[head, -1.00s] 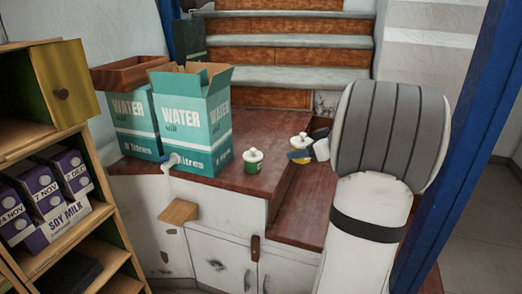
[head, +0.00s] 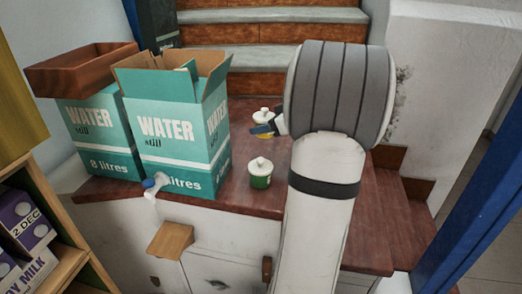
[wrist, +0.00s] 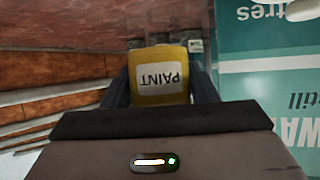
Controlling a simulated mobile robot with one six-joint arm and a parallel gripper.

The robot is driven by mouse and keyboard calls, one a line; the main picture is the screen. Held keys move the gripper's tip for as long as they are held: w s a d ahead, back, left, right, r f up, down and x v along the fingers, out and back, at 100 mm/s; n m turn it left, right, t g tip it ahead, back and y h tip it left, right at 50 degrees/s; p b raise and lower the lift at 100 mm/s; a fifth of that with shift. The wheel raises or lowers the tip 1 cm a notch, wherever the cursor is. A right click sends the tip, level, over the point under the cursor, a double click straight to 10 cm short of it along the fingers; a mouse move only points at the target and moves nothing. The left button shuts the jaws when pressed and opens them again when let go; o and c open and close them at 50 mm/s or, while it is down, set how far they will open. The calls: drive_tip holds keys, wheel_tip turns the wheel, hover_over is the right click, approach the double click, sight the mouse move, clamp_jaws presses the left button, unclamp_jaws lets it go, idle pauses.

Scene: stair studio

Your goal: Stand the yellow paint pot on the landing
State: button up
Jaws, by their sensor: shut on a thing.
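The yellow paint pot (wrist: 160,95) sits between the fingers of my gripper (head: 268,129), which is shut on it. In the wrist view its PAINT label appears upside down. In the head view the pot shows as a white lid and a yellow sliver (head: 264,135), partly hidden by my gripper. The pot is over the dark red wooden landing (head: 240,198), behind the green pot; I cannot tell whether it touches the surface.
A green paint pot (head: 260,176) with a white lid stands near the landing's front edge. Water boxes (head: 165,135) fill the left, one topped by a brown tray (head: 85,75). Stairs (head: 265,62) rise behind. Lower wooden steps (head: 405,235) lie right. A shelf (head: 55,225) stands left.

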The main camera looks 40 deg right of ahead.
wheel_tip(320, 180, down, 9)
drive_tip(key=shift+d+r+b, duration=0.1)
drive_tip(key=shift+r+b, duration=0.1)
drive_tip(key=shift+b, duration=0.5)
drive_tip(key=shift+f+b, duration=0.15)
drive_tip(key=shift+b, duration=0.2)
drive_tip(key=o, duration=1.1)
drive_tip(key=shift+o, duration=0.2)
drive_tip(key=shift+r+p, duration=0.35)
drive_tip(key=shift+p, duration=0.25)
drive_tip(key=v, duration=1.2)
drive_tip(key=shift+f+p, duration=0.15)
drive_tip(key=shift+p, duration=0.25)
